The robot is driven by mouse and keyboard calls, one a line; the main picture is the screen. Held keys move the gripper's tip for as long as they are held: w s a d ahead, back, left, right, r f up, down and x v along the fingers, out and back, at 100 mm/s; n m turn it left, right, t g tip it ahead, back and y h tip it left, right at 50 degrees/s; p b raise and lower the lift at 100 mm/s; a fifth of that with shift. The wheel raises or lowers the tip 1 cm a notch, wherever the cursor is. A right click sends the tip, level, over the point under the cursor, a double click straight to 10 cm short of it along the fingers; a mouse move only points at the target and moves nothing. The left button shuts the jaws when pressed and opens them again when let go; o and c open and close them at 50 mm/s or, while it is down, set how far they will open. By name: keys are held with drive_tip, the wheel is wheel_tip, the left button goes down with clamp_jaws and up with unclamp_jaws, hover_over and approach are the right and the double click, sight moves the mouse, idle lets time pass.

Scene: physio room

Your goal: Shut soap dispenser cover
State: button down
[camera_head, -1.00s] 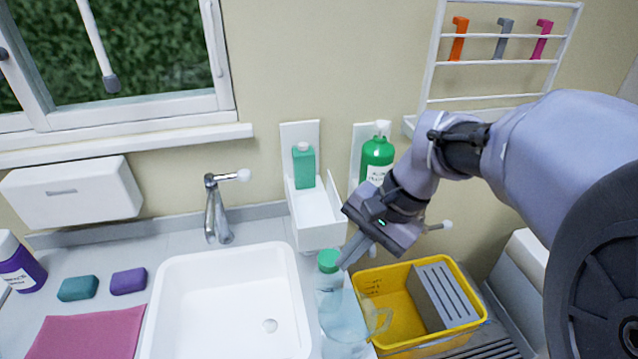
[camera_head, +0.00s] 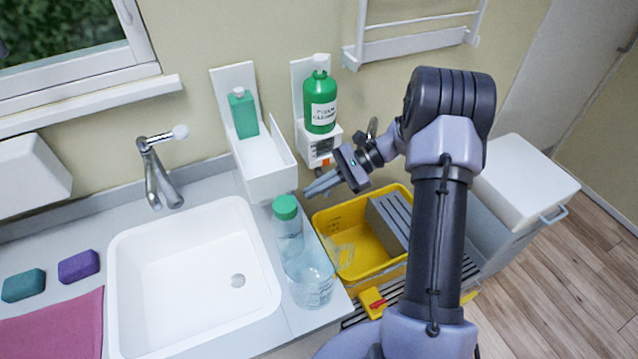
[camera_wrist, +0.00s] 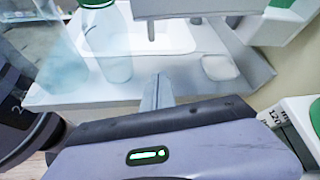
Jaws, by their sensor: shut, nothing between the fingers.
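The soap dispenser on the wall has a white back plate (camera_head: 233,78) with a green soap container (camera_head: 243,112) on it. Its white cover (camera_head: 272,180) hangs open, tipped forward and down like a tray, above the counter beside the sink. My gripper (camera_head: 308,191) is shut and empty, its fingertips just right of the cover's lower front end. I cannot tell whether they touch it.
A clear bottle with green cap (camera_head: 286,225) and a clear jug (camera_head: 311,280) stand below the fingers. A green cleanser bottle (camera_head: 320,105) sits in a wall holder right of the dispenser. A yellow tub (camera_head: 330,212), the sink (camera_head: 150,290) and the tap (camera_head: 160,175) are close by.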

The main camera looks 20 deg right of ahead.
drive_tip(key=b+x, duration=0.1)
drive_tip(key=x, duration=0.4)
drive_tip(key=shift+s+a+r+b, duration=0.1)
drive_tip(key=shift+r+b, duration=0.05)
drive_tip(key=shift+b, duration=0.15)
drive_tip(key=shift+s+a+r, duration=0.1)
drive_tip(key=shift+s+r, duration=0.1)
drive_tip(key=shift+r, duration=0.4)
drive_tip(key=shift+s+a+r, duration=0.1)
drive_tip(key=shift+s+r, duration=0.05)
drive_tip(key=shift+r, duration=0.5)
drive_tip(key=shift+s+r, duration=0.1)
drive_tip(key=shift+r, duration=0.4)
